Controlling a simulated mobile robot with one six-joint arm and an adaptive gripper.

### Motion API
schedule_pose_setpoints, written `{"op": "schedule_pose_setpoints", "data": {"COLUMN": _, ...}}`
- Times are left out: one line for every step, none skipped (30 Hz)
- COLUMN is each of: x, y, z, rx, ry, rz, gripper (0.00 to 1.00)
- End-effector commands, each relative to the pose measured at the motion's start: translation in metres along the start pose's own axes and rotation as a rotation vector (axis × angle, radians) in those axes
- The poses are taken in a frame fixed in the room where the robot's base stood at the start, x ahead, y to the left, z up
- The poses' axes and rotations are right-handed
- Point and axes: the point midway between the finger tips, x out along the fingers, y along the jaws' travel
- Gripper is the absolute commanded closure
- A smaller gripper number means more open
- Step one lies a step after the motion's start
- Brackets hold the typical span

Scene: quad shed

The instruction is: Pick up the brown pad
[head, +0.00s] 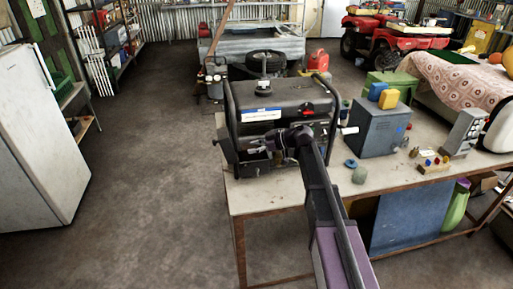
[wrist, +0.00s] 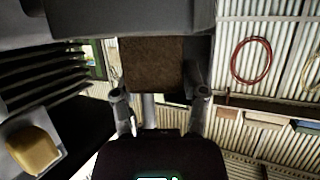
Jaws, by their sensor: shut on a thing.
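The brown pad (wrist: 153,62) is a flat, dark brown, square-looking piece just beyond and between my fingertips in the wrist view. My gripper (wrist: 160,95) is shut on it, with one finger at each side near its lower edge. In the head view my gripper (head: 280,145) is at the front of the black generator (head: 285,97) on the workbench. I cannot make out the pad in the head view; my arm and the generator's dark front hide or blend with it.
The workbench (head: 270,200) also bears a grey metal box (head: 378,130) with blue and yellow things on top, right of the generator. A white fridge (head: 38,135) stands at left. The floor (head: 150,160) between is clear. A red quad (head: 385,38) is behind.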

Motion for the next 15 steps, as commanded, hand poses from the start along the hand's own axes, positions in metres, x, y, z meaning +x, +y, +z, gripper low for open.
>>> {"op": "schedule_pose_setpoints", "data": {"x": -0.004, "y": 0.0, "z": -0.009, "rx": 0.0, "ry": 0.0, "rz": 0.0, "gripper": 0.79}}
{"op": "schedule_pose_setpoints", "data": {"x": -0.005, "y": 0.0, "z": -0.012, "rx": 0.0, "ry": 0.0, "rz": 0.0, "gripper": 0.79}}
{"op": "schedule_pose_setpoints", "data": {"x": -0.007, "y": 0.0, "z": -0.016, "rx": 0.0, "ry": 0.0, "rz": 0.0, "gripper": 0.79}}
{"op": "schedule_pose_setpoints", "data": {"x": -0.008, "y": 0.0, "z": -0.019, "rx": 0.0, "ry": 0.0, "rz": 0.0, "gripper": 0.79}}
{"op": "schedule_pose_setpoints", "data": {"x": -0.009, "y": 0.0, "z": -0.022, "rx": 0.0, "ry": 0.0, "rz": 0.0, "gripper": 0.79}}
{"op": "schedule_pose_setpoints", "data": {"x": -0.011, "y": 0.0, "z": -0.026, "rx": 0.0, "ry": 0.0, "rz": 0.0, "gripper": 0.79}}
{"op": "schedule_pose_setpoints", "data": {"x": -0.012, "y": 0.0, "z": -0.029, "rx": 0.0, "ry": 0.0, "rz": 0.0, "gripper": 0.79}}
{"op": "schedule_pose_setpoints", "data": {"x": -0.014, "y": 0.0, "z": -0.032, "rx": 0.0, "ry": 0.0, "rz": 0.0, "gripper": 0.79}}
{"op": "schedule_pose_setpoints", "data": {"x": -0.015, "y": 0.0, "z": -0.036, "rx": 0.0, "ry": 0.0, "rz": 0.0, "gripper": 0.79}}
{"op": "schedule_pose_setpoints", "data": {"x": -0.017, "y": 0.0, "z": -0.039, "rx": 0.0, "ry": 0.0, "rz": 0.0, "gripper": 0.79}}
{"op": "schedule_pose_setpoints", "data": {"x": -0.018, "y": 0.0, "z": -0.042, "rx": 0.0, "ry": 0.0, "rz": 0.0, "gripper": 0.79}}
{"op": "schedule_pose_setpoints", "data": {"x": -0.019, "y": 0.0, "z": -0.046, "rx": 0.0, "ry": 0.0, "rz": 0.0, "gripper": 0.79}}
{"op": "schedule_pose_setpoints", "data": {"x": -0.021, "y": 0.0, "z": -0.049, "rx": 0.0, "ry": 0.0, "rz": 0.0, "gripper": 0.79}}
{"op": "schedule_pose_setpoints", "data": {"x": -0.022, "y": 0.0, "z": -0.051, "rx": 0.0, "ry": 0.0, "rz": 0.001, "gripper": 0.79}}
{"op": "schedule_pose_setpoints", "data": {"x": -0.023, "y": 0.0, "z": -0.054, "rx": 0.0, "ry": 0.0, "rz": 0.001, "gripper": 0.79}}
